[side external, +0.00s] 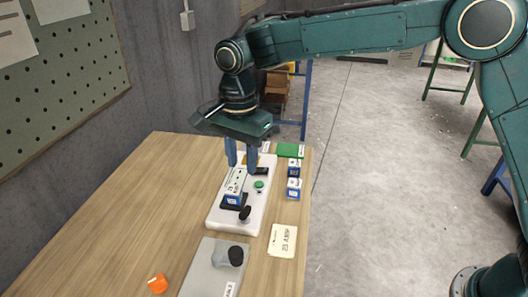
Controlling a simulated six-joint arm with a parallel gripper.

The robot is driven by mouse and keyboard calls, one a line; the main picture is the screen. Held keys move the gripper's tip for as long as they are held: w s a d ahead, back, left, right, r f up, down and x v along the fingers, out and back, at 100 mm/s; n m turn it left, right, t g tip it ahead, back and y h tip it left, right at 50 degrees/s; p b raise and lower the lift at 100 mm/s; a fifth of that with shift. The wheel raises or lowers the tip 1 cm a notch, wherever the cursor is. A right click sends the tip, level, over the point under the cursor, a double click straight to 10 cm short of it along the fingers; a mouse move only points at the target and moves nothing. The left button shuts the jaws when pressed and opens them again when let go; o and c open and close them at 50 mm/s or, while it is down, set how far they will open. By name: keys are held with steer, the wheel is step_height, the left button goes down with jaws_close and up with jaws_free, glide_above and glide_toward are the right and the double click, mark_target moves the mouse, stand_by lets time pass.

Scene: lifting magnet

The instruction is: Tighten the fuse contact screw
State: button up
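A white base unit (219,219) lies on the wooden table below my gripper (242,167). A white and blue block (235,187), which looks like a fuse, stands upright in a black holder on it. A black knob (245,214) sits at the near end of the unit and may be the contact screw. A green button (259,185) is on the right side. My gripper points down with its two blue fingers apart, just above and behind the block's top. I cannot tell whether a finger touches the block. The far end of the unit is partly hidden by the fingers.
A grey plate (205,265) with a black knob (236,256) lies in front. An orange piece (157,284) is at front left. A printed card (283,241), two blue and white blocks (293,188) and a green piece (290,150) are at right. The table's left is clear.

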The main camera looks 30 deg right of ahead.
stand_by(0.5)
steer(key=m, duration=3.6)
steer(key=shift+f, duration=0.1)
steer(key=shift+f, duration=0.15)
